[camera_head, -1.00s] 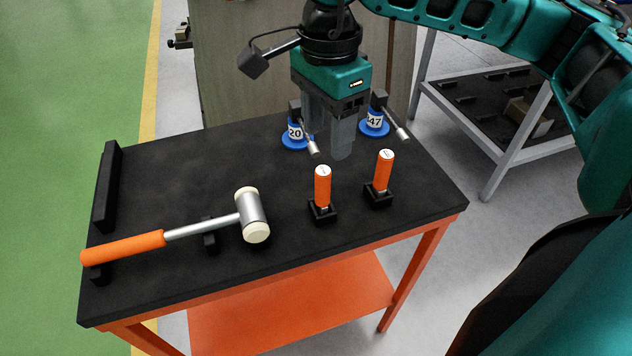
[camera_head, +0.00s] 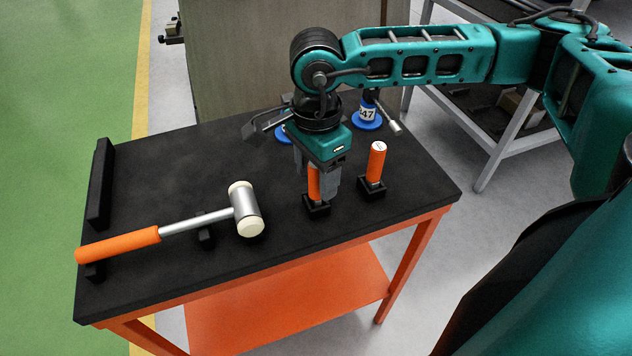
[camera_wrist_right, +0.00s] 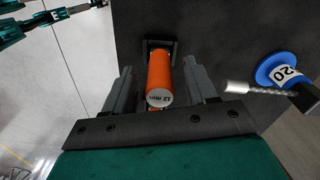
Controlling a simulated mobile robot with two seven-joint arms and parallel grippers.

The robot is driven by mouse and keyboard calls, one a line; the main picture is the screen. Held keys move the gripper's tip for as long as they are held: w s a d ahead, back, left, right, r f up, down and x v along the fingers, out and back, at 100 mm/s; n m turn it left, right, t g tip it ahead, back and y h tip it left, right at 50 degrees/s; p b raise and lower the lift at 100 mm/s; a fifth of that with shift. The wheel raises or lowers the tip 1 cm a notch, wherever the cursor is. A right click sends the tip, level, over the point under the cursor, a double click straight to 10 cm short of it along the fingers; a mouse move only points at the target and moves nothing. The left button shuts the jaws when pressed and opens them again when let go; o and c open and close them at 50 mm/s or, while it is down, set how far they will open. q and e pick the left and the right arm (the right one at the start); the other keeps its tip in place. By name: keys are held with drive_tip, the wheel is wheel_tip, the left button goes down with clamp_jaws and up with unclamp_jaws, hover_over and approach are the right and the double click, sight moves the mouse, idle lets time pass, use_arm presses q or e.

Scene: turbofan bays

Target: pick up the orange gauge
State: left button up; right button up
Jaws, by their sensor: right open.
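Two orange gauges with white tops stand upright in small black holders on the dark table. The left gauge (camera_head: 313,183) is partly hidden by my right gripper (camera_head: 318,186), which reaches down over it. In the right wrist view this gauge (camera_wrist_right: 160,78) stands between the two grey fingers of my right gripper (camera_wrist_right: 157,80), and its end reads "12 mm". The fingers are open, with gaps visible on both sides of the gauge. The other orange gauge (camera_head: 377,158) stands to the right in its own holder (camera_head: 371,188). My left gripper is out of view.
A mallet (camera_head: 185,228) with an orange handle lies on supports at the left of the table (camera_head: 170,270). A grey-framed rack (camera_head: 505,148) is behind right.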

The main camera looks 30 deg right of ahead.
drive_tip(key=shift+c, duration=0.3)
clamp_jaws()
drive_tip(key=shift+r, duration=0.1)
